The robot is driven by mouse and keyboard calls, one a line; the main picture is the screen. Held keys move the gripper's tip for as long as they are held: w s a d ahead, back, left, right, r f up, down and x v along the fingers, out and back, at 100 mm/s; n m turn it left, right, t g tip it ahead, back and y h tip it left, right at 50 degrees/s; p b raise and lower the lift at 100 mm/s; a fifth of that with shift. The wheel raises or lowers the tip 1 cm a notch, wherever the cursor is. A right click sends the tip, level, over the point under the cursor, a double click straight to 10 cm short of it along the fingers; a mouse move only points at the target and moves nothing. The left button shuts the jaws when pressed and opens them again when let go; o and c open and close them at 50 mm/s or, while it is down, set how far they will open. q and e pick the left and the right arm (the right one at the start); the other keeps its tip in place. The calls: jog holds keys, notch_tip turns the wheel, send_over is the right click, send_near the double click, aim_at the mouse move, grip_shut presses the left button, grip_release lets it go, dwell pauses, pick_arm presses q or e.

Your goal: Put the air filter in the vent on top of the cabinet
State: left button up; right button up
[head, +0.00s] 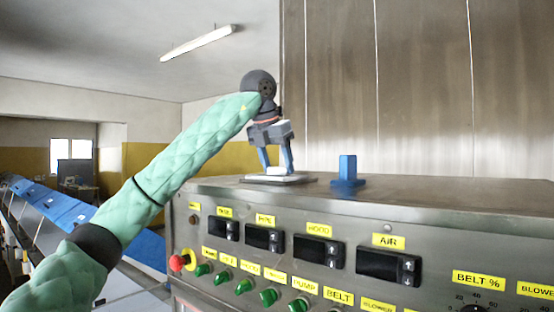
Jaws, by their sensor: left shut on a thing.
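My left gripper (276,171) points down over the near left part of the cabinet top (430,187). Its two blue fingers are shut on a small pale piece, which I take to be the grip of the air filter (263,179). A flat, pale grey plate lies under the fingers, at or just above the cabinet top. I cannot tell whether it touches the top. No vent opening shows clearly; the low viewing angle and the plate may hide it. My right gripper is out of view.
A blue upright block on a flat base (348,171) stands on the cabinet top, right of the gripper. A tall steel wall (420,90) rises behind. The front panel carries displays, green knobs and a red button (177,263). A blue conveyor (60,205) runs at left.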

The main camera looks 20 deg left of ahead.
pick_arm(q)
jog(key=shift+d+f, duration=0.1)
jog(key=shift+d, duration=0.05)
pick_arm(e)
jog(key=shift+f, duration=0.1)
pick_arm(q)
jog(key=o, duration=1)
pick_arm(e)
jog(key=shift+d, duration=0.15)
pick_arm(q)
jog(key=shift+b+v, duration=0.75)
jog(key=shift+v, duration=0.3)
jog(key=shift+b+v, duration=2)
jog(key=shift+v, duration=3)
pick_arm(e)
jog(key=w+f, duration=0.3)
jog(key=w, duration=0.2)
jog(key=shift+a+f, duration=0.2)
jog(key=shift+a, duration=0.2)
